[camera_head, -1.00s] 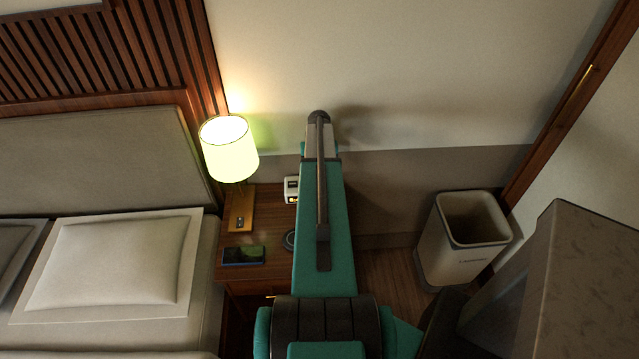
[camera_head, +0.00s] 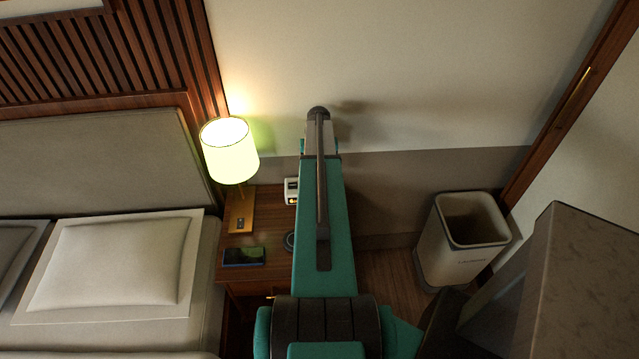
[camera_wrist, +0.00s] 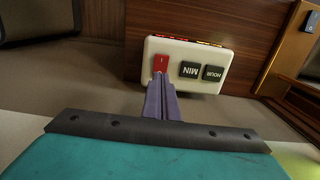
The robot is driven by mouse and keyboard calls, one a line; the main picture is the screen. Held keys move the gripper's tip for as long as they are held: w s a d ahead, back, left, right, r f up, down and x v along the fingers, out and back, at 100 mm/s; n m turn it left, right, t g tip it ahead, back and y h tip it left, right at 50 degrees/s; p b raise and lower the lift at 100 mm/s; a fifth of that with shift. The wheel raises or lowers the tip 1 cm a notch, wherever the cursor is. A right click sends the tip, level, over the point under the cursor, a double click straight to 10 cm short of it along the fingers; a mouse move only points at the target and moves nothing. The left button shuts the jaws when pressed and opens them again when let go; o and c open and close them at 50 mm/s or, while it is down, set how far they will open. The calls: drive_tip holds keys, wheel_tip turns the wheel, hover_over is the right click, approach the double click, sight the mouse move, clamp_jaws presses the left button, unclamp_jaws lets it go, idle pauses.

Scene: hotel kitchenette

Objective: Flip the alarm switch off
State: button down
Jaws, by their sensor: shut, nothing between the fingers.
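The alarm clock (camera_wrist: 186,63) is a white box on the nightstand. In the wrist view its face shows a red switch (camera_wrist: 161,63) and black buttons marked MIN and HOUR. In the head view only part of the clock (camera_head: 291,190) shows, beside my arm. My gripper (camera_wrist: 160,78) is shut and empty, its fingertips at the lower edge of the red switch. I cannot tell whether they touch it. In the head view my arm hides the gripper.
The nightstand (camera_head: 268,225) also holds a lit lamp (camera_head: 229,150), a phone (camera_head: 243,256) and a dark round pad (camera_head: 289,240). The bed (camera_head: 110,265) is at left. A bin (camera_head: 452,255) stands on the floor at right. A wall is behind.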

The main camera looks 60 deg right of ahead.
drive_tip(key=shift+r+p, duration=0.85)
drive_tip(key=shift+r, duration=1.3)
drive_tip(key=shift+s, duration=0.1)
